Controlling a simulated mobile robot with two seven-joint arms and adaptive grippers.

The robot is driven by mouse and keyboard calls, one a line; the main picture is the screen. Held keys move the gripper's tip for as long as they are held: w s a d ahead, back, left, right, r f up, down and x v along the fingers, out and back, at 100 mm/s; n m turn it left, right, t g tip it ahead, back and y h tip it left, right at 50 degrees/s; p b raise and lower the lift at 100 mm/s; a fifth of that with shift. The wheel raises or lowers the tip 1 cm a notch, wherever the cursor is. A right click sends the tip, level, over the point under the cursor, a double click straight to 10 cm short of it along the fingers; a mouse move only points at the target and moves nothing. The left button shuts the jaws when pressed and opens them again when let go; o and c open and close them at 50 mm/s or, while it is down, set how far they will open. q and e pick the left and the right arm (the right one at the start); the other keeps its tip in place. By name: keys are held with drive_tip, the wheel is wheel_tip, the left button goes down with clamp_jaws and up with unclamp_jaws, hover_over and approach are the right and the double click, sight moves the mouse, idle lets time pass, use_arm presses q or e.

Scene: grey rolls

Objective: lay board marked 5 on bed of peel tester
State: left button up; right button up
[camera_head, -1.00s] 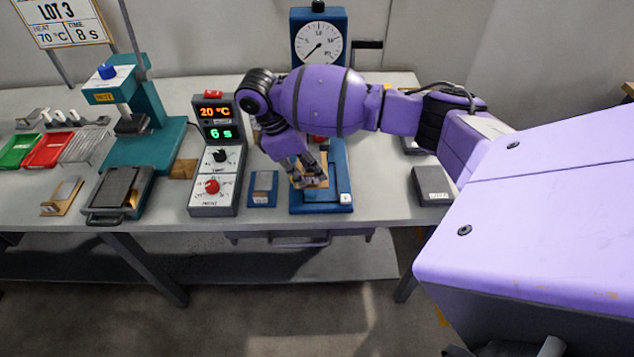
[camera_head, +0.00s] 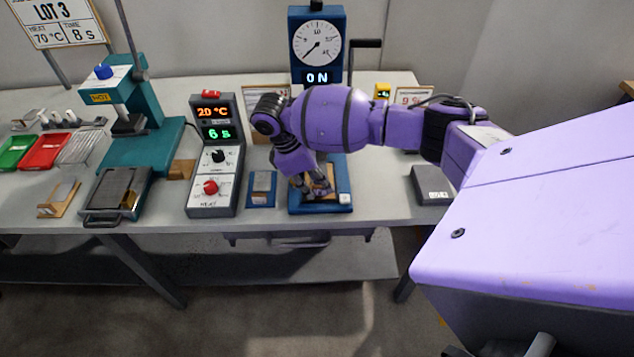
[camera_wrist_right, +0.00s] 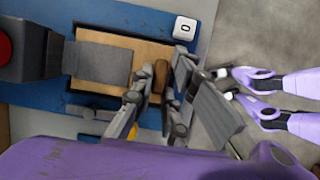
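The peel tester (camera_head: 317,45) stands at the back, with a dial and a display reading 0 N. Its blue bed (camera_head: 337,205) reaches towards the table's front edge. The tan board (camera_wrist_right: 146,56) with a grey strip is over the bed, flat as far as I can see; its number is not readable. My right gripper (camera_head: 318,184) is low over the bed. In the right wrist view its fingers (camera_wrist_right: 166,82) close on a brown block at the board's end. Whether the board fully touches the bed is unclear. My left gripper is not in the head view.
A control box (camera_head: 212,165) showing 20 °C and 6 s and a small blue stand (camera_head: 262,187) are to the left. A teal press (camera_head: 145,120) and dark tray (camera_head: 117,192) are further left. A grey block (camera_head: 432,184) lies right of the bed.

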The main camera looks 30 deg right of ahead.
drive_tip(key=shift+o, duration=1.1)
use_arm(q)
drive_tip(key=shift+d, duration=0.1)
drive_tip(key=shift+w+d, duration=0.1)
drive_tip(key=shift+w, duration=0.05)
use_arm(e)
drive_tip(key=shift+r, duration=0.15)
drive_tip(key=shift+w+a+r, duration=0.1)
drive_tip(key=shift+a+r, duration=0.05)
drive_tip(key=shift+r, duration=0.2)
use_arm(q)
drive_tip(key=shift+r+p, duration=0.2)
drive_tip(key=shift+p, duration=0.1)
use_arm(e)
drive_tip(key=v, duration=1.1)
drive_tip(key=shift+r, duration=0.15)
